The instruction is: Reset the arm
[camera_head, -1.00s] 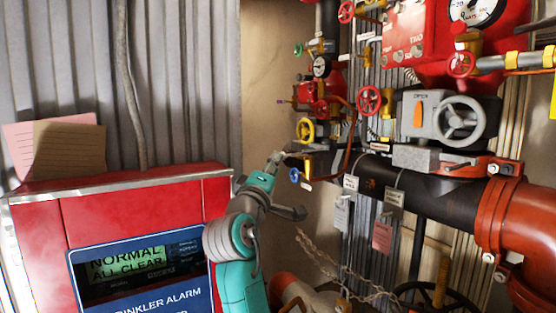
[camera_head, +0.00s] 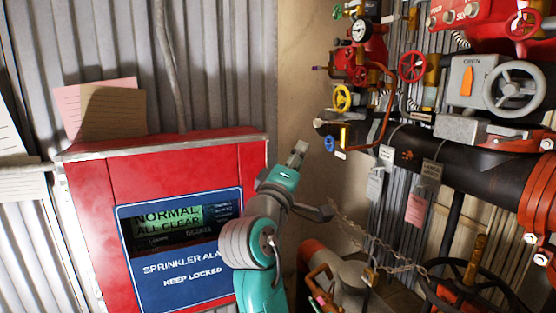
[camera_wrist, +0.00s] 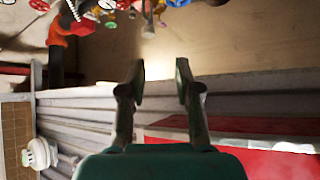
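My gripper (camera_head: 298,153) is at the end of my teal and grey arm, in front of the tan wall strip and to the right of the red alarm panel. In the wrist view my gripper (camera_wrist: 160,72) shows two dark fingers standing apart, with nothing between them. Past the fingertips the wrist view shows the bare tan wall (camera_wrist: 205,45). The gripper touches nothing that I can see.
The red sprinkler alarm panel (camera_head: 85,200) stands at left, its screen reading "NORMAL ALL CLEAR". Pipes, valves and handwheels (camera_head: 515,88) crowd the right. A chain (camera_head: 375,245) and hanging tags (camera_head: 416,208) are below them. Papers (camera_head: 110,112) stand on the panel.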

